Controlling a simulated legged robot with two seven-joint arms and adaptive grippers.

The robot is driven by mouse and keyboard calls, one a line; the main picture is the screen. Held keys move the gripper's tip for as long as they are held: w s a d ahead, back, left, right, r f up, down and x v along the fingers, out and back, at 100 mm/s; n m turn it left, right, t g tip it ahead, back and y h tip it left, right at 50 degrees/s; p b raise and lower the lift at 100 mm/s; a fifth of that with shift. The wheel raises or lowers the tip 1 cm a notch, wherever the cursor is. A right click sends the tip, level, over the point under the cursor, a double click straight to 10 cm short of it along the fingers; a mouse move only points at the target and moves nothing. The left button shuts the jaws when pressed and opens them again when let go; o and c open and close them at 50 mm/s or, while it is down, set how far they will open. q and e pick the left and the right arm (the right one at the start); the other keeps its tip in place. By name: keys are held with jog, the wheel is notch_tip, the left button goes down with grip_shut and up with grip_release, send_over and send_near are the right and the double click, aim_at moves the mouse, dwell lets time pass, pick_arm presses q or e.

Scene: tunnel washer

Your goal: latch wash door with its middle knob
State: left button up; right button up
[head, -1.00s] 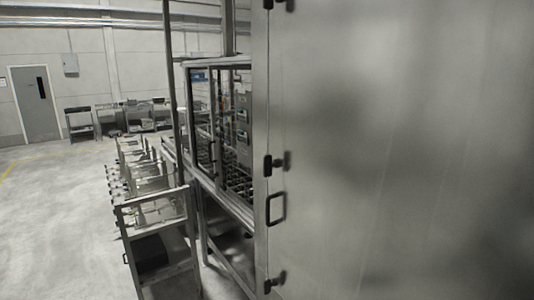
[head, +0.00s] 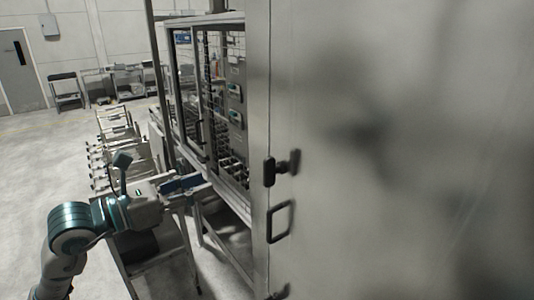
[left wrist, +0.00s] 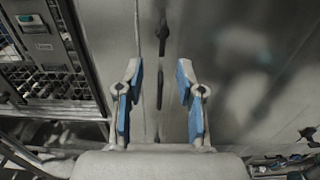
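The wash door (head: 400,150) is a large grey metal panel filling the right of the head view. Its middle knob (head: 283,167) is dark and sits at the door's left edge, above a dark loop handle (head: 280,221). My left gripper (head: 200,183) is left of the door edge, apart from the knob and slightly lower in the picture. In the left wrist view, its two blue-padded fingers (left wrist: 158,75) are spread with nothing between them. Beyond them are the metal panel and dark fittings (left wrist: 162,35) along a seam; which fitting is the knob I cannot tell. My right gripper is not in view.
A lower knob (head: 280,293) shows at the bottom of the door edge. Left of the door is a glazed machine section (head: 215,95) with racks inside. Metal carts (head: 122,150) stand on the left, behind my left arm. Open floor (head: 40,160) lies farther left.

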aim_at(264, 163)
pick_arm(q)
jog(key=p+x, duration=0.4)
jog(key=x, duration=1.1)
jog(key=shift+d+p, duration=0.3)
jog(key=shift+d, duration=0.2)
jog(key=shift+w+d, duration=0.25)
jog(key=shift+d, duration=0.05)
jog(key=shift+w+d+f, duration=0.1)
jog(key=shift+w+d, duration=0.1)
jog(key=shift+w, duration=0.05)
grip_shut()
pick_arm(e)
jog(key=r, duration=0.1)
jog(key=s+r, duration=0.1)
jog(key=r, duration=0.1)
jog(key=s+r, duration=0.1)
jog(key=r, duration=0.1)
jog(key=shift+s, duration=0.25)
